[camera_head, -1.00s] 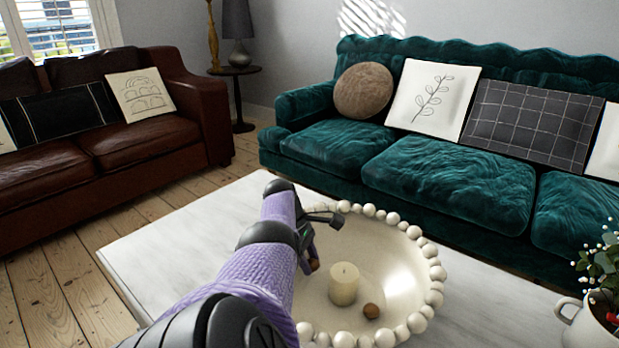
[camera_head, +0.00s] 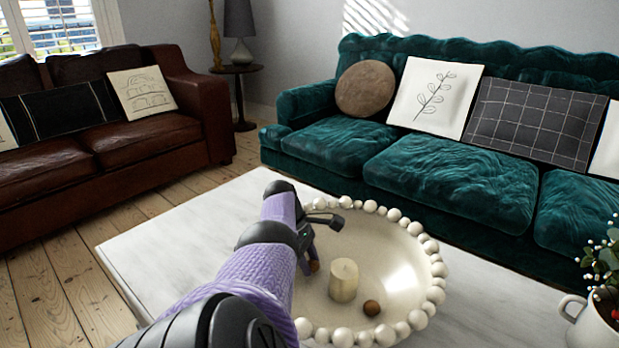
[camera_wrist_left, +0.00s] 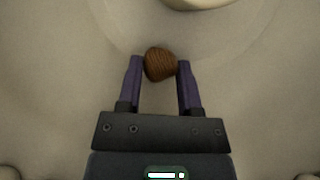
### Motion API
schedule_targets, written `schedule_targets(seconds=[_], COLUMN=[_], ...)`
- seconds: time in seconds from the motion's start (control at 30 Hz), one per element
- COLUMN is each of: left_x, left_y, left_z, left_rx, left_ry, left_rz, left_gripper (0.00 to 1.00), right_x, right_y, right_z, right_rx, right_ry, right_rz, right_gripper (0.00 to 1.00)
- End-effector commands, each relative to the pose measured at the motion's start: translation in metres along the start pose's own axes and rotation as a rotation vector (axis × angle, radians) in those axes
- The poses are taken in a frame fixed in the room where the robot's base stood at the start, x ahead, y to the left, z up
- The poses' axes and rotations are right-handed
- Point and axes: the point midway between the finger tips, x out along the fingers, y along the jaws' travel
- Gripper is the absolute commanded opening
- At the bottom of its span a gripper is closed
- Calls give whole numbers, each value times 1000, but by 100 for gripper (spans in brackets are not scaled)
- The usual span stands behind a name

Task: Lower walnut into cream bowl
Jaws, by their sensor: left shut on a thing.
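The cream bowl (camera_head: 400,262) with a rim of round beads stands on the white table. My left gripper (camera_head: 308,266) reaches over its left side, inside the rim. In the left wrist view the gripper (camera_wrist_left: 160,78) is shut on a brown ridged walnut (camera_wrist_left: 160,64), held between the fingertips. The walnut (camera_head: 314,265) shows only in part in the head view. The bowl's inner surface (camera_wrist_left: 60,70) is below it; I cannot tell whether the walnut touches it. A second round brown nut (camera_head: 371,308) lies in the bowl. My right gripper is not in view.
A cream candle (camera_head: 344,281) stands in the bowl, right of my left gripper. A white pot (camera_head: 590,325) with a plant is at the right edge. The white table top (camera_head: 180,235) is clear on the left. A green sofa (camera_head: 430,185) stands behind.

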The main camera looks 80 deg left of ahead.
Motion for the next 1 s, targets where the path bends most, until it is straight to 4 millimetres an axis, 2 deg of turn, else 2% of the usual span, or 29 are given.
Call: schedule_targets(seconds=[1.0], left_x=[15], left_y=[0], left_z=[-6], left_rx=[0], left_ry=[1], left_rz=[0], left_gripper=[0], right_x=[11], right_y=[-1], right_z=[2], right_rx=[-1], right_ry=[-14], right_rz=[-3], right_gripper=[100])
